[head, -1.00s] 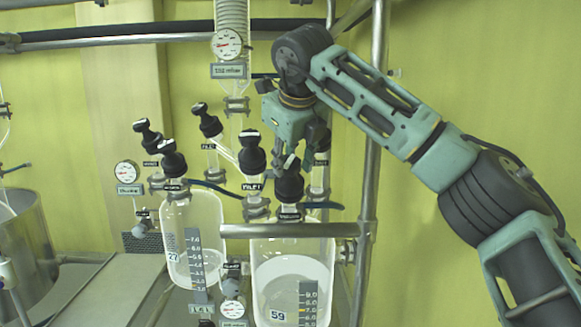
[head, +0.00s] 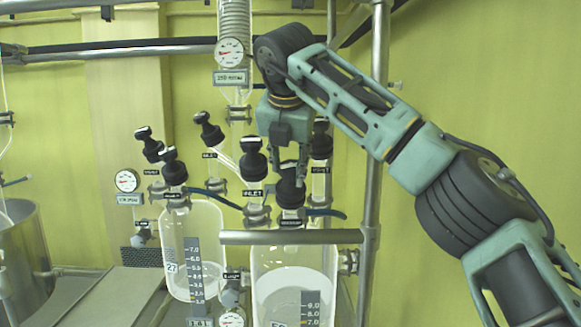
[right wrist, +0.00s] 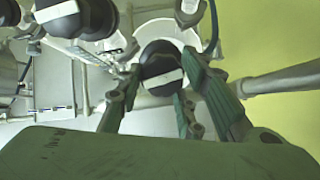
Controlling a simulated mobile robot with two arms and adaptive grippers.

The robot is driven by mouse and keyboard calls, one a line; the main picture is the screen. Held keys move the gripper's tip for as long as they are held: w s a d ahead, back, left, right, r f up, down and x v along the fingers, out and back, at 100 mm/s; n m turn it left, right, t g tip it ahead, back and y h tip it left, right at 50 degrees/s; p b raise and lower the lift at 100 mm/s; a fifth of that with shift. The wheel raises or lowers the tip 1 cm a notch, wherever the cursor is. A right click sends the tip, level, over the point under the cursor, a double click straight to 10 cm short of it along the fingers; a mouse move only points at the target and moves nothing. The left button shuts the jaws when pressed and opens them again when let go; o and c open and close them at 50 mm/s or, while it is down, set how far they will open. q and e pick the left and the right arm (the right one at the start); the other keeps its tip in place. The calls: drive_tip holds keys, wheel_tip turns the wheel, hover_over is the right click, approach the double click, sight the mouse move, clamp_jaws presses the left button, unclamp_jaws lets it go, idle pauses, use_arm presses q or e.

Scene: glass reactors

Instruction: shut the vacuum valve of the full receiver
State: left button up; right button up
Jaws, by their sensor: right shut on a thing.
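The right receiver (head: 263,262) is a clear glass vessel with pale liquid high against its scale. The black knob of its vacuum valve (head: 291,196) stands on top, above a small label. My right gripper (head: 290,178) points down onto this knob and is shut on it. In the right wrist view, the knob (right wrist: 160,66) shows a white bar, nearly level and slightly tilted, with the gripper fingers (right wrist: 163,85) around it. The inlet knob (head: 253,160) is just left of the gripper. My left gripper is not in view.
The left receiver (head: 207,225), marked 27, has its own black-knobbed valves (head: 173,170). Another black knob (head: 321,145) stands close right of the gripper. A horizontal steel bar (head: 280,237) crosses before the right receiver, joining an upright post (head: 372,200). Gauges (head: 230,52) hang nearby.

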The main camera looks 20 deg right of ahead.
drive_tip(key=m, duration=0.4)
drive_tip(key=shift+a, duration=0.1)
drive_tip(key=m, duration=0.3)
drive_tip(key=shift+w+r+m+g+h, duration=0.15)
drive_tip(key=shift+r+m+g+h, duration=0.1)
drive_tip(key=shift+m+g+h, duration=0.05)
drive_tip(key=m, duration=0.3)
drive_tip(key=shift+d+r+m+g, duration=0.1)
drive_tip(key=shift+d+m+g, duration=0.1)
drive_tip(key=shift+m+g, duration=0.15)
drive_tip(key=m, duration=0.3)
drive_tip(key=shift+w+d+r+m, duration=0.1)
drive_tip(key=shift+m, duration=0.25)
drive_tip(key=m+g, duration=0.1)
drive_tip(key=m, duration=0.5)
drive_tip(key=shift+d+p, duration=0.15)
drive_tip(key=shift+p, duration=0.25)
drive_tip(key=m, duration=0.5)
drive_tip(key=shift+d+m+y, duration=0.1)
drive_tip(key=shift+m+y, duration=0.2)
drive_tip(key=shift+y, duration=0.1)
